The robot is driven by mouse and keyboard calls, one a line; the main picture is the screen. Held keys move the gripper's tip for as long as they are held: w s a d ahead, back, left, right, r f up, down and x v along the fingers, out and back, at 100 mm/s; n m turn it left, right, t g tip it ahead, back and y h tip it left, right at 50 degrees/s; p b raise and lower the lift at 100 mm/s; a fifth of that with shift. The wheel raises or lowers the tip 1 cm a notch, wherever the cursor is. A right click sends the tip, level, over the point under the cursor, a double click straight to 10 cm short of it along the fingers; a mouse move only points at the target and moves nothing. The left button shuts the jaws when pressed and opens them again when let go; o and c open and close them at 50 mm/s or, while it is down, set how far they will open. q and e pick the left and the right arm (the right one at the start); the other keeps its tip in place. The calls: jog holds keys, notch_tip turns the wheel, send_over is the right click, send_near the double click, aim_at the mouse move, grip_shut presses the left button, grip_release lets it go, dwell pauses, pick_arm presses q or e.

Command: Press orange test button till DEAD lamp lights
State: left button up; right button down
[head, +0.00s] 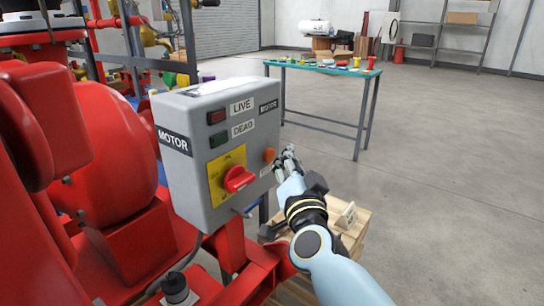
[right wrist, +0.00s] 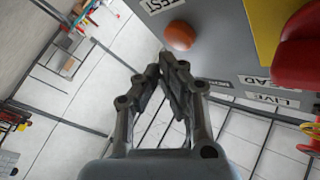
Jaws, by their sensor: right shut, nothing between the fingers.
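The orange test button (head: 269,154) is on the right part of the front of a grey control box (head: 200,165). The DEAD lamp (head: 218,139) is dark green and looks unlit. The LIVE lamp (head: 216,117) above it is dark red and looks unlit too. My right gripper (head: 288,158) is shut and empty, just right of the button. In the right wrist view its fingertips (right wrist: 169,62) are close to the button, with a small gap visible. My left gripper is out of view.
A red rotary switch (head: 238,179) on a yellow plate sits left of the button. A large red pump (head: 105,165) stands left of the box. A wooden pallet (head: 350,225) lies below my right arm. A table with small items (head: 325,68) stands behind on open floor.

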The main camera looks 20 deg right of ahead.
jog(key=shift+w+a, duration=0.1)
jog(key=shift+w+a, duration=0.15)
jog(key=shift+w, duration=0.1)
jog(key=shift+w+a, duration=0.2)
jog(key=shift+w, duration=0.2)
dwell(0.8)
jog(key=shift+s, duration=0.15)
dwell(0.3)
jog(key=shift+s+d+p, duration=0.4)
jog(key=shift+s+p, duration=0.05)
jog(key=shift+s, duration=0.2)
jog(key=s+d, duration=0.1)
jog(key=s+p, duration=0.1)
jog(key=s, duration=0.1)
jog(key=s+d, duration=0.1)
jog(key=shift+s+d, duration=0.15)
jog(key=shift+d, duration=0.15)
dwell(0.6)
